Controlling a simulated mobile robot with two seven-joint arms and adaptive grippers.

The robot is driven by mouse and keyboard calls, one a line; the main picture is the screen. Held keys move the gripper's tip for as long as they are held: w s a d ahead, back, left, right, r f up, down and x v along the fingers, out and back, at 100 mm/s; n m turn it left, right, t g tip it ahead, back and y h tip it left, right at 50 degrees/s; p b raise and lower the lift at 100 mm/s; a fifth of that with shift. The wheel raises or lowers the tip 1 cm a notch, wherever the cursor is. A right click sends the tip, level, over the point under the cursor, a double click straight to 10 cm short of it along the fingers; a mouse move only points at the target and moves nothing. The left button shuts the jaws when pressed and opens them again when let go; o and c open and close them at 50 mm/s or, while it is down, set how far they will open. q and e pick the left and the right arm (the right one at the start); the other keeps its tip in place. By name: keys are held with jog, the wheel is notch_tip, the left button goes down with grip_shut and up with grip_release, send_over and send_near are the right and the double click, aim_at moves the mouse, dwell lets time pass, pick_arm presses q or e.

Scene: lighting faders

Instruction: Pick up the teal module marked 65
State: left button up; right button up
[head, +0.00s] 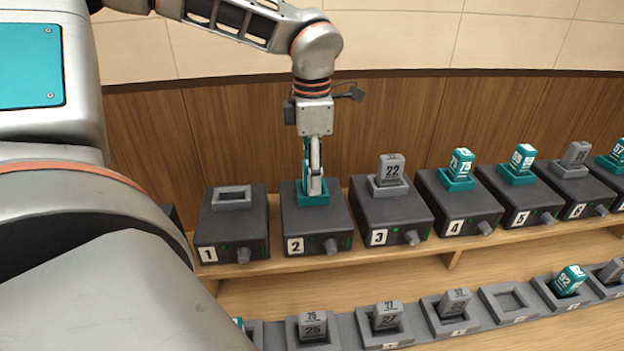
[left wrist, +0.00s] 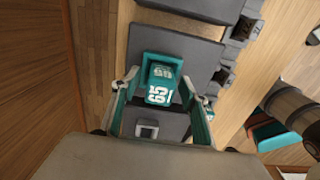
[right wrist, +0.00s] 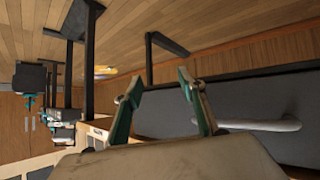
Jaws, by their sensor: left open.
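The teal module (left wrist: 161,82) stands in the teal-rimmed socket (head: 312,198) of box 2 on the wooden shelf. Its label shows in the left wrist view, with digits that look like 65. In the head view my left gripper (head: 314,185) points straight down over box 2 and hides most of the module. In the left wrist view that gripper (left wrist: 159,84) is open, with one finger on each side of the module; I cannot tell whether they touch it. My right gripper (right wrist: 158,90) is open with nothing between its fingers, away from the boxes.
Box 1 (head: 232,225) has an empty grey socket. Box 3 (head: 388,210) holds a grey module marked 22 (head: 391,169). Further boxes with teal and grey modules stand to the right. A lower row of sockets in front holds several modules; one socket (head: 508,301) is empty.

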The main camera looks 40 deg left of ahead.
pick_arm(q)
jog(key=c, duration=1.2)
jog(key=shift+r, duration=0.1)
